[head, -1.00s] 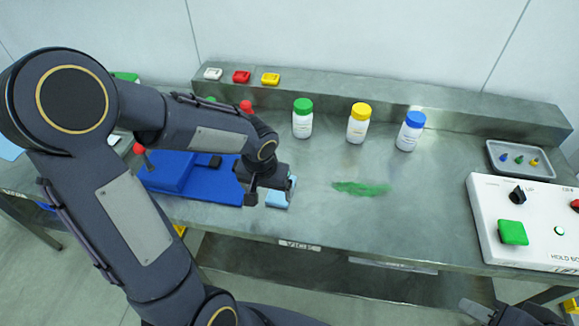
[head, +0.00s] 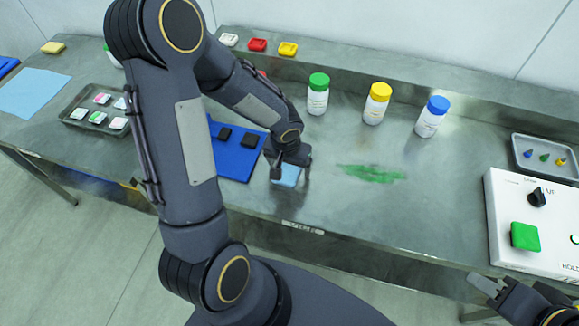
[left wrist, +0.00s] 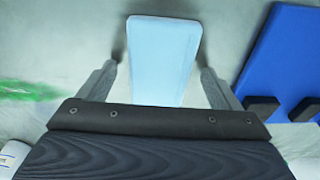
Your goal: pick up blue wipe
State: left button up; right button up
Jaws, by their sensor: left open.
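The blue wipe (head: 287,176) is a light blue block lying on the metal table. In the left wrist view the wipe (left wrist: 163,55) sits between the two fingers, with a gap on each side. My left gripper (head: 290,174) is open and low over the wipe, hiding part of it; it also shows in the left wrist view (left wrist: 160,85). My right gripper (head: 485,285) shows only in part at the bottom right of the head view, away from the wipe; its jaw state is unclear.
A blue board (head: 236,165) with black blocks lies just left of the wipe. A green smear (head: 372,174) is to its right. Green-capped (head: 318,98), yellow-capped (head: 376,106) and blue-capped (head: 431,120) bottles stand behind. A white control box (head: 510,210) and grey tray (head: 520,165) are at right.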

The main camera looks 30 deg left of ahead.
aim_at(290, 166)
pick_arm(q)
jog(key=c, duration=1)
jog(key=shift+c, duration=0.2)
jog(key=shift+r, duration=0.5)
notch_tip(290, 166, up, 3)
jog(key=shift+s+f, duration=0.1)
jog(key=shift+f, duration=0.1)
jog(key=s+d+r+b, duration=0.1)
jog(key=s+d+r, duration=0.2)
jog(key=s+r, duration=0.6)
jog(key=s, duration=0.4)
jog(key=shift+s+r, duration=0.15)
jog(key=shift+s, duration=0.1)
